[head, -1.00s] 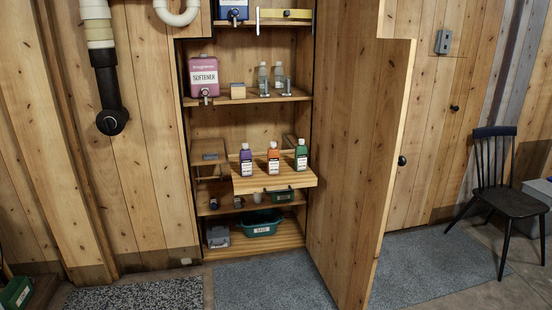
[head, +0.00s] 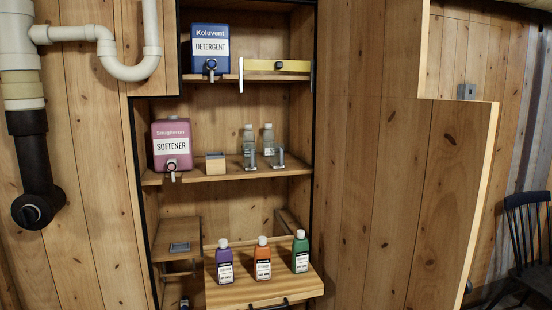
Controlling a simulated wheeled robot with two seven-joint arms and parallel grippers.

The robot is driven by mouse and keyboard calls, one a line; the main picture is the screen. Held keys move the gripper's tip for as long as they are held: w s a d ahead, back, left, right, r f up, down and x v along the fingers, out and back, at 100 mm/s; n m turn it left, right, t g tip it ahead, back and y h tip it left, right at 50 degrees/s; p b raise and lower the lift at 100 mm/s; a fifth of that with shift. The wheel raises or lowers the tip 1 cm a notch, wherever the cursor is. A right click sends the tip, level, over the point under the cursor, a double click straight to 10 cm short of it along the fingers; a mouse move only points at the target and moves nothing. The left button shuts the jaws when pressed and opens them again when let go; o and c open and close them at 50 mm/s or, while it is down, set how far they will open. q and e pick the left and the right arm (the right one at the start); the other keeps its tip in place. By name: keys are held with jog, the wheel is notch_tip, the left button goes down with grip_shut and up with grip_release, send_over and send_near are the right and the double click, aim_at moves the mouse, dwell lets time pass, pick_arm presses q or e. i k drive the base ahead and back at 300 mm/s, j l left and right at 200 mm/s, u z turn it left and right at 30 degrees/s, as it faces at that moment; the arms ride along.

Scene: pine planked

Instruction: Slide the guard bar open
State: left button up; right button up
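The guard bar, which looks like a yellow bar (head: 258,66) with a black knob (head: 278,66), spans the right part of the top shelf in the open cabinet. An upright silver post (head: 241,75) stands at its left end and another upright metal piece (head: 311,76) at its right end. To its left stands a blue detergent dispenser (head: 210,48) with a tap. Neither of my grippers shows in the head view.
The middle shelf holds a pink softener dispenser (head: 171,142), a small box (head: 215,163), two clear bottles and grey metal brackets. A pulled-out tray (head: 262,292) below carries purple, orange and green bottles. The open wooden door (head: 395,170) stands at the right. White pipes (head: 90,33) run upper left.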

aim_at(248, 64)
jog(key=i, duration=0.25)
jog(key=i+z, duration=0.15)
jog(key=z, duration=0.25)
jog(key=i+j+z, duration=0.15)
jog(key=z, duration=0.3)
jog(key=i+j+z, duration=0.1)
jog(key=i+j, duration=0.2)
jog(key=i+j+z, duration=0.1)
jog(key=i+j, duration=0.2)
jog(key=j, duration=0.25)
jog(key=i+j+z, duration=0.15)
jog(key=i+j, duration=0.15)
jog(key=j, duration=0.15)
